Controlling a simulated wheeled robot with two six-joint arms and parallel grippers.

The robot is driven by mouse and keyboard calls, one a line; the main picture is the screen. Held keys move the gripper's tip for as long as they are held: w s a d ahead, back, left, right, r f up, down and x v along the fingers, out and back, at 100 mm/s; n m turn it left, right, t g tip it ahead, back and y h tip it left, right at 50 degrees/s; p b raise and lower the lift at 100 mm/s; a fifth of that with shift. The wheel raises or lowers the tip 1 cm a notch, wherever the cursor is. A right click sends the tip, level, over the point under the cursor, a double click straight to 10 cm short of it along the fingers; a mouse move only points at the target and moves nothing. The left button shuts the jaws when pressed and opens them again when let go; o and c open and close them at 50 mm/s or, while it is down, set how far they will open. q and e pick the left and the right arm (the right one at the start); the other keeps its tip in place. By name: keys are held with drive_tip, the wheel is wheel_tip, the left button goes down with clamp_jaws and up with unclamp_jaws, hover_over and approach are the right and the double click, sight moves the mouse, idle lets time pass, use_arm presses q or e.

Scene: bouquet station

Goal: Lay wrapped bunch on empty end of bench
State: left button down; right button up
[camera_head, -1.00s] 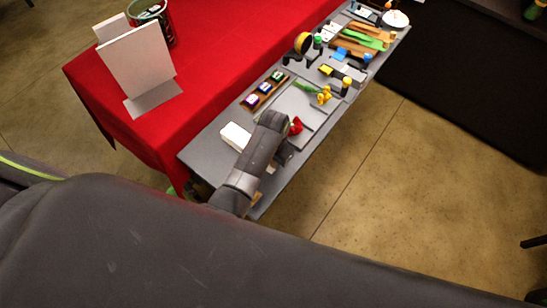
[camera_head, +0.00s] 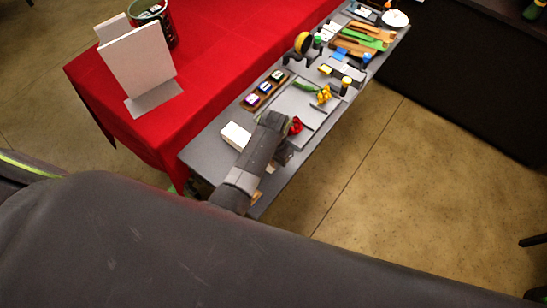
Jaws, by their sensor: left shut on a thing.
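Red flower heads (camera_head: 296,126) show beside my left wrist, over the near part of the grey bench (camera_head: 205,150). I take them for the wrapped bunch; its wrap and stems are mostly hidden behind my arm. My left gripper (camera_head: 284,154) is at the bench's near half, largely covered by its own wrist, and is shut on the bunch. Whether the bunch touches the bench cannot be told. My right gripper is not in view.
A grey tray (camera_head: 284,101) holds a yellow flower (camera_head: 323,95) and a green stem. A white box (camera_head: 236,136) lies left of my wrist. Small coloured blocks (camera_head: 264,89), a tape dispenser (camera_head: 303,43) and tools crowd the far bench. A red-covered table (camera_head: 215,55) adjoins.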

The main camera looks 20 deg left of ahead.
use_arm(q)
drive_tip(key=shift+f, duration=0.2)
idle(0.6)
drive_tip(key=c, duration=0.8)
unclamp_jaws()
drive_tip(key=shift+r, duration=0.1)
drive_tip(key=shift+r, duration=3.45)
drive_tip(key=shift+s+f, duration=0.1)
